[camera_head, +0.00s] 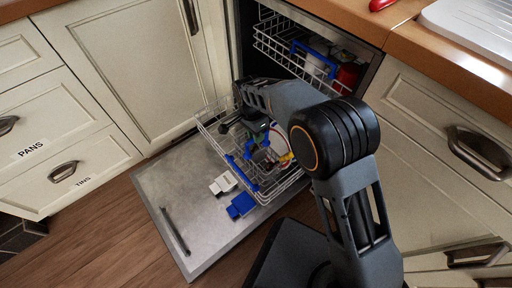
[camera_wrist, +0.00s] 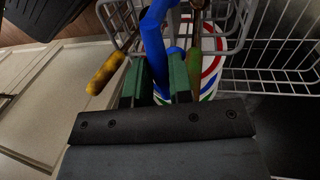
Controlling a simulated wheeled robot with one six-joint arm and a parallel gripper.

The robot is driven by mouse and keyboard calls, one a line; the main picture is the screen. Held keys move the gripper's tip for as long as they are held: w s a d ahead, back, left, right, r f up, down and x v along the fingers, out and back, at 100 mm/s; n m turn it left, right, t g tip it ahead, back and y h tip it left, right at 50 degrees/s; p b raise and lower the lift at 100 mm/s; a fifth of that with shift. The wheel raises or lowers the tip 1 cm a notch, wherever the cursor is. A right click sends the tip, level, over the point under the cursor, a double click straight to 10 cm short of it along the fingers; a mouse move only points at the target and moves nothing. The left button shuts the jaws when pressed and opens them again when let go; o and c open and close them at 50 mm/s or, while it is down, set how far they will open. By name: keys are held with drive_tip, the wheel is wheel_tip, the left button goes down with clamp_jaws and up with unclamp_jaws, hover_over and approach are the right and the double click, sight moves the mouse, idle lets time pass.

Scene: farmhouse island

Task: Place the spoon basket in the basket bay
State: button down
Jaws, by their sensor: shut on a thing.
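My gripper (camera_wrist: 158,80) has its two green finger pads closed on the blue handle (camera_wrist: 154,35) of the spoon basket. The grey wire spoon basket (camera_wrist: 122,22) shows at the top of the wrist view, just beyond the fingers. A yellow-handled utensil (camera_wrist: 106,73) leans out at left, and a green-handled one (camera_wrist: 193,70) stands close to the right finger. In the head view my gripper (camera_head: 258,132) is over the pulled-out lower rack (camera_head: 291,184), and the basket is mostly hidden by it. The basket bay cannot be made out clearly.
The open dishwasher door (camera_head: 180,195) lies flat under the rack. A white piece (camera_head: 223,184) and a blue piece (camera_head: 241,205) lie on it. A plate with coloured rings (camera_wrist: 211,55) is behind the basket. The upper rack (camera_head: 285,45) holds a red item (camera_head: 348,75).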

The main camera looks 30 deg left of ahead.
sight(257, 153)
drive_tip(key=shift+f+b, duration=1.15)
drive_tip(key=shift+f, duration=1.9)
drive_tip(key=c, duration=1)
unclamp_jaws()
drive_tip(key=r+p, duration=0.1)
drive_tip(key=r, duration=0.3)
drive_tip(key=a+r+p, duration=0.1)
drive_tip(key=r+p, duration=0.1)
drive_tip(key=r, duration=0.2)
drive_tip(key=a+r+p, duration=0.1)
drive_tip(key=r+p, duration=0.1)
drive_tip(key=r, duration=0.2)
drive_tip(key=shift+w+a, duration=0.15)
drive_tip(key=shift+w, duration=0.25)
